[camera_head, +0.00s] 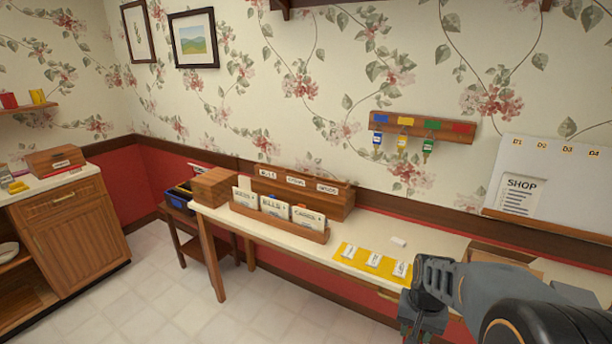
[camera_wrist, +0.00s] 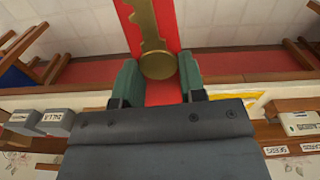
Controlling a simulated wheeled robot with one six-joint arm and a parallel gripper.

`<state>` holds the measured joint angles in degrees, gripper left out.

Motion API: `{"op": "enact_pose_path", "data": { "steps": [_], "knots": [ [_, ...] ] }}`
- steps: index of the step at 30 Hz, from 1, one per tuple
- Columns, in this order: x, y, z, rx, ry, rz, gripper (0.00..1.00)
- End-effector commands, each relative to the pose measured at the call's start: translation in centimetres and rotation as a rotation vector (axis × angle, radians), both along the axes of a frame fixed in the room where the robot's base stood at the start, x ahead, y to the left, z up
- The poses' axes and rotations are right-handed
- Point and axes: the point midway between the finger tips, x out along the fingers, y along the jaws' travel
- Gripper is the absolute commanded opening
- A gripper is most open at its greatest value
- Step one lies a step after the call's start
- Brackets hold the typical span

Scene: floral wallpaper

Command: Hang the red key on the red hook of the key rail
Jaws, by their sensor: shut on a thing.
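The wooden key rail (camera_head: 400,118) is on the wall at right in the head view. It has blue, yellow, green and red patches. Keys with blue, yellow and green tags hang below their patches. No key shows under the red patch (camera_head: 462,128). My gripper (camera_wrist: 158,76) is shut on the red key (camera_wrist: 146,22), a brass key against a long red tag, between the two green fingers in the wrist view. In the head view my gripper (camera_head: 422,318) is low at the right, below the rail, and the red key is hidden.
A long counter (camera_head: 345,225) runs under the rail. It carries a card rack (camera_head: 290,229), wooden boxes and a yellow mat (camera_head: 352,254) with white cards. A whiteboard (camera_head: 555,175) with a SHOP sheet stands right of the rail. The wall between counter and rail looks clear.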

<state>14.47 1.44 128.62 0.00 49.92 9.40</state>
Motion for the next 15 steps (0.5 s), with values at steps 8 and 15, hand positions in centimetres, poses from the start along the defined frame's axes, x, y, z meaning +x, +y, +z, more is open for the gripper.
{"op": "enact_pose_path", "data": {
  "steps": [8, 15],
  "knots": [
    [4.4, 0.8, -2.7, 0.001, 0.006, 0.132, 0.11],
    [8.2, 3.5, -8.9, 0.003, 0.009, 0.289, 0.11]
  ]
}}
